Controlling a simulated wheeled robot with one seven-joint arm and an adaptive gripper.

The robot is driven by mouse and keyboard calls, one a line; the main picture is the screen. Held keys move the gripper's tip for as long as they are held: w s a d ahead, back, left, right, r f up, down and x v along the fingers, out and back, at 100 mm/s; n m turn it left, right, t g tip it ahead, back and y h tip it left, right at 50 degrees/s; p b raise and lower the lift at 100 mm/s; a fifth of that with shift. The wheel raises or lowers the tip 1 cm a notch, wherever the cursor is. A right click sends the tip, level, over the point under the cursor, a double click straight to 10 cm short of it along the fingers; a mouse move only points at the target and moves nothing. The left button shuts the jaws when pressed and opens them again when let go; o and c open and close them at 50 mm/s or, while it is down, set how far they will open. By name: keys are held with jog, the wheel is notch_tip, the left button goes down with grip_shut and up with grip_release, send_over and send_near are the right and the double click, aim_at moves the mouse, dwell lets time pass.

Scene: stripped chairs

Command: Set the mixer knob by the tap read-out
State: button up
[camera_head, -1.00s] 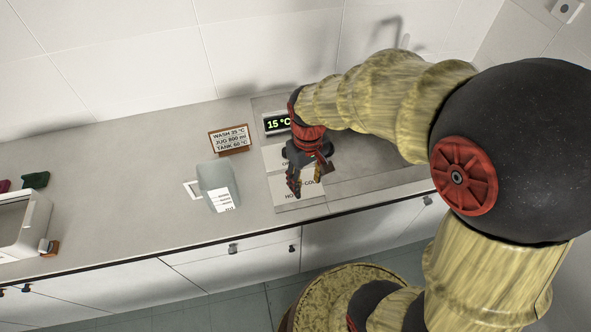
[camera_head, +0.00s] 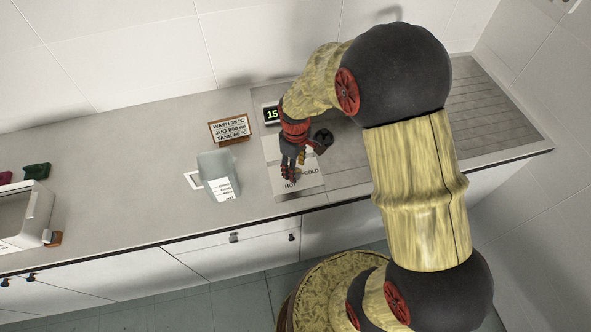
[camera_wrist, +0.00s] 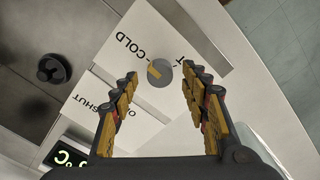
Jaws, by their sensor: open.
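The mixer knob (camera_wrist: 158,73) is a round grey disc with a yellow pointer mark, on a white panel lettered HOT and COLD. In the wrist view it lies between my open fingertips, just beyond them; I cannot tell whether they touch it. In the head view my gripper (camera_head: 289,175) is over this panel (camera_head: 313,187) and hides the knob; it also shows in the wrist view (camera_wrist: 160,85). The green tap read-out (camera_head: 271,114) is partly covered by my wrist and shows "15". In the wrist view the read-out (camera_wrist: 66,157) is cut by the edge.
A dark round fitting (camera_head: 322,138) stands close right of my gripper. A clear jug (camera_head: 218,177) stands to the left. A sign (camera_head: 230,129) behind it reads WASH 35 °C, JUG 800 ml, TANK 60 °C. A ribbed drainer (camera_head: 490,110) lies to the right.

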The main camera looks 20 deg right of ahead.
jog(key=shift+f, duration=0.9)
jog(key=c, duration=0.3)
